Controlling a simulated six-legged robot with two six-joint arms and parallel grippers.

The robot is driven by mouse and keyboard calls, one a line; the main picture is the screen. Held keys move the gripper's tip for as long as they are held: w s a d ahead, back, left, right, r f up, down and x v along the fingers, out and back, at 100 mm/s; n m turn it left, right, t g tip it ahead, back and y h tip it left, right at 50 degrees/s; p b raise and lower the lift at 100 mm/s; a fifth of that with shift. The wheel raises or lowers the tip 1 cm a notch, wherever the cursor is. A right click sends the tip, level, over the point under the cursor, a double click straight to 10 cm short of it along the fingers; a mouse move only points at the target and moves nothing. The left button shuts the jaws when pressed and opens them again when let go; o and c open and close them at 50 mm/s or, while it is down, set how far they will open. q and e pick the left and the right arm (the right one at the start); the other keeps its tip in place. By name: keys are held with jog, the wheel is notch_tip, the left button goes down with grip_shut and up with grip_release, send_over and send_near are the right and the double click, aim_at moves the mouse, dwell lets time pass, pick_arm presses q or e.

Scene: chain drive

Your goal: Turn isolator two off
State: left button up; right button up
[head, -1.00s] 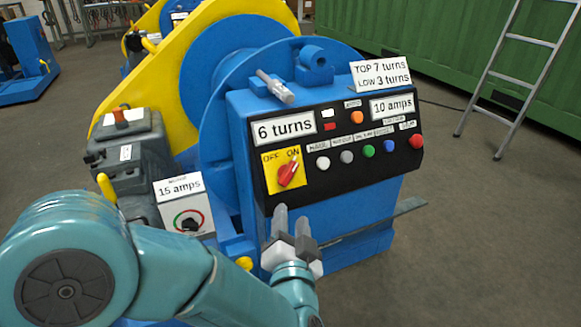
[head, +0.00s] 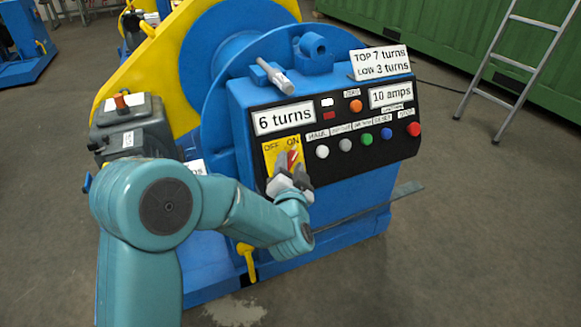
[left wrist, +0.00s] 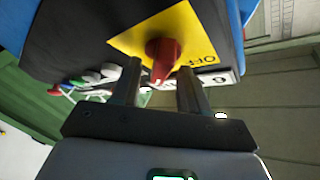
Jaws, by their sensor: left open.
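The isolator is a red rotary handle (head: 292,157) on a yellow plate (head: 271,150) marked OFF and ON, at the left of a black control panel. In the head view the handle's visible part leans toward ON. My left gripper (head: 288,167) is at the lower part of the plate, partly covering the handle. In the left wrist view the red handle (left wrist: 163,56) shows between and just beyond the two open fingertips (left wrist: 160,76); I cannot tell whether they touch it. The word OFF shows on the plate there, while ON is not readable. My right gripper is not in view.
The panel (head: 350,165) has several buttons in a row, including a red one (head: 414,130) at the right, and labels reading 6 turns and 10 amps. A blue machine body (head: 340,215) carries it. A grey bar (head: 370,208) sticks out below. A ladder (head: 515,60) stands at right.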

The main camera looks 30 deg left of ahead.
pick_arm(q)
jog(key=shift+w+a, duration=0.1)
jog(key=shift+w, duration=0.05)
grip_shut()
